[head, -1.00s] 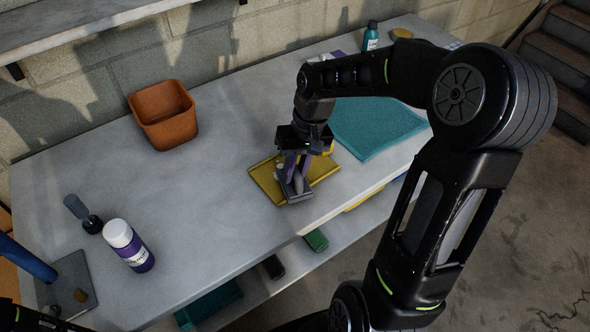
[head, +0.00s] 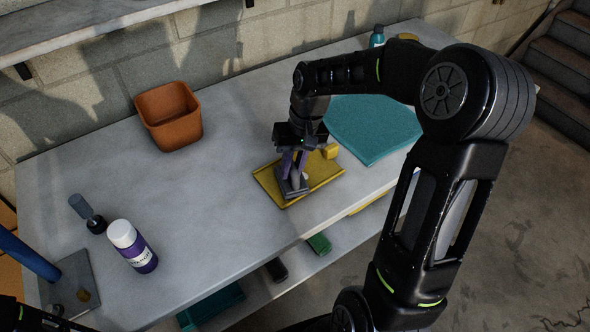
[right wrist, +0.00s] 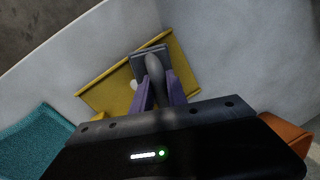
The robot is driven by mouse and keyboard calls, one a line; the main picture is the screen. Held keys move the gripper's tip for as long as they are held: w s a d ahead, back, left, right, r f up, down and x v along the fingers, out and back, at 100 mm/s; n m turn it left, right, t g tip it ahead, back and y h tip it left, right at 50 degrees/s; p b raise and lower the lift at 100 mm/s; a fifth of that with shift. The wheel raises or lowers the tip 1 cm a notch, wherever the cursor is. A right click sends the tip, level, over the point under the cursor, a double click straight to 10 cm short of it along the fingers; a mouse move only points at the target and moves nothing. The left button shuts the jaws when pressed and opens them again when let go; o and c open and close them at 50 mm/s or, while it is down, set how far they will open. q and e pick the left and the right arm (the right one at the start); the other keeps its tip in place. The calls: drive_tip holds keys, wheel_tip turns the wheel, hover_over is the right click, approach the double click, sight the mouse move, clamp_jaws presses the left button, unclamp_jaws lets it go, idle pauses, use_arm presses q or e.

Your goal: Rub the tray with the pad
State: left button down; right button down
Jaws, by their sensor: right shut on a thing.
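The yellow tray (head: 325,173) lies on the grey table near its front edge. The grey pad (head: 293,190), which has a rounded handle, is on the tray, toward its front side. My right gripper (head: 292,166) is over the tray, its purple fingers shut on the pad's handle. In the right wrist view, the fingers (right wrist: 158,90) clasp the handle, with the pad (right wrist: 150,53) beyond them over the tray (right wrist: 112,92). A small pale spot beside the pad is partly hidden by a finger. Only dark parts of my left arm show at the lower left corner; its jaws cannot be made out.
A yellow block (head: 330,151) is by the tray's far edge. A teal cloth (head: 372,130) lies behind to the right. The table between is clear.

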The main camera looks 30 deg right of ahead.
drive_tip(key=shift+w+f, duration=0.15)
drive_tip(key=shift+w, duration=1.3)
drive_tip(key=shift+w, duration=0.1)
drive_tip(key=shift+w+p, duration=0.55)
drive_tip(key=shift+w, duration=0.9)
drive_tip(key=shift+a+f, duration=0.1)
drive_tip(key=shift+s, duration=0.1)
